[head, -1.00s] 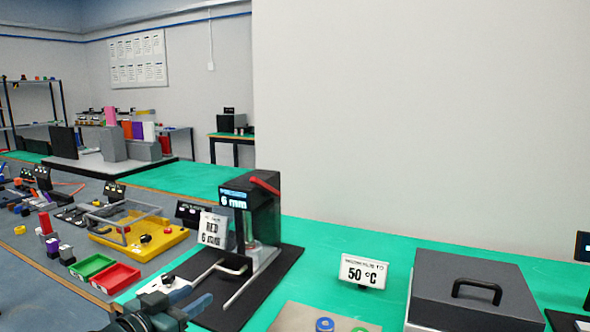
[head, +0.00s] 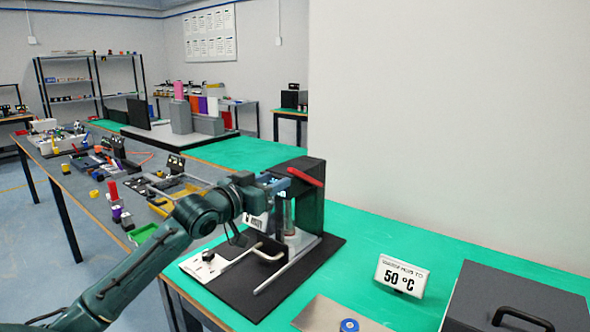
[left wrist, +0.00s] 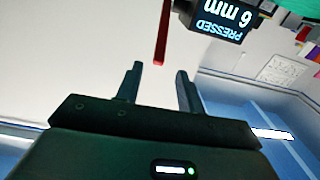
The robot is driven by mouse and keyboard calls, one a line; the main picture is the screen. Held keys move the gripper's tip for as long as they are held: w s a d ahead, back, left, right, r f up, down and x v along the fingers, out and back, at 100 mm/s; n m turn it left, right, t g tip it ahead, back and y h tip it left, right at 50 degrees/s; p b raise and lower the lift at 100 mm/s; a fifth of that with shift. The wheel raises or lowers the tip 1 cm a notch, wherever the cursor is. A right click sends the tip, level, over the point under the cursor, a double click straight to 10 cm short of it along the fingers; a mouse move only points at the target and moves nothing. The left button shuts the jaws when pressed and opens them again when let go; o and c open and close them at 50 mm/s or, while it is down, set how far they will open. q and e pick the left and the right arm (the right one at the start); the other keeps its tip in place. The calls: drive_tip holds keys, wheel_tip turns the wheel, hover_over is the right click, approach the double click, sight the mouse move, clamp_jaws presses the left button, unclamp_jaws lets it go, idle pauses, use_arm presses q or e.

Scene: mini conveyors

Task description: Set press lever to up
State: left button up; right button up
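The black press (head: 312,205) stands on a dark base plate on the green table. Its red lever (head: 306,177) lies at the top of the press, sloping down to the right in the head view. The lever (left wrist: 163,35) also shows in the left wrist view, just beyond the fingertips and roughly in line with the gap. The press display (left wrist: 222,22) reads "PRESSED 6 mm", upside down there. My left gripper (left wrist: 158,72) is open and empty. In the head view, my left gripper (head: 283,184) is beside the press's upper front, near the lever. My right gripper is out of view.
A "50 °C" sign (head: 402,276) and a grey box with a black handle (head: 522,318) stand to the right. A metal rod frame (head: 288,264) projects from the press. The green table between press and sign is clear.

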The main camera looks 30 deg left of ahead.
sight(291, 173)
use_arm(q)
drive_tip(key=w, duration=0.2)
drive_tip(key=w+p, duration=0.1)
drive_tip(key=w, duration=0.5)
drive_tip(key=shift+w+d, duration=0.1)
drive_tip(key=shift+d, duration=0.25)
clamp_jaws()
